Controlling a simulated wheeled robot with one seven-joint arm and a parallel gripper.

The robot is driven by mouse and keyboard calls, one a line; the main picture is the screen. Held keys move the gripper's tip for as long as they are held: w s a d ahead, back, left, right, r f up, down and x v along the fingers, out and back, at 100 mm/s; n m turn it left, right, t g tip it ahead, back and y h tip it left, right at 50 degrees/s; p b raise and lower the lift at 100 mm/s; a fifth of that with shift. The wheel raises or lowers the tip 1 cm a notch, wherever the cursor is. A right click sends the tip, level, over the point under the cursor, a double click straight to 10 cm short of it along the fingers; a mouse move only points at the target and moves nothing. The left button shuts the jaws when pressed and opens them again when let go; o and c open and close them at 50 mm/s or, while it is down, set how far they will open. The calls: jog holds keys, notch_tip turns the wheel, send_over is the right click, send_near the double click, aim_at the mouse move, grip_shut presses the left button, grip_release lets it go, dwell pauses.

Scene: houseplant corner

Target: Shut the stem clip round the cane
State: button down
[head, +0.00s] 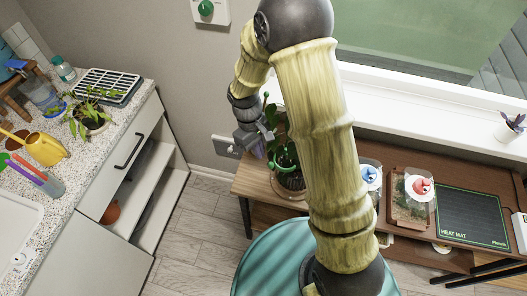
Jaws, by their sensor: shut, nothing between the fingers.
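My arm crosses the middle of the view. A heat mat (473,218) and lidded containers, one with a red knob (421,186), sit on the bench at right. A counter with a yellow watering can (45,148) stands at left. The floor (195,235) between is clear.

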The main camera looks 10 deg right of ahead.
jog(key=shift+s+d+f, duration=0.1)
jog(key=shift+s+d, duration=0.55)
jog(key=shift+s, duration=0.1)
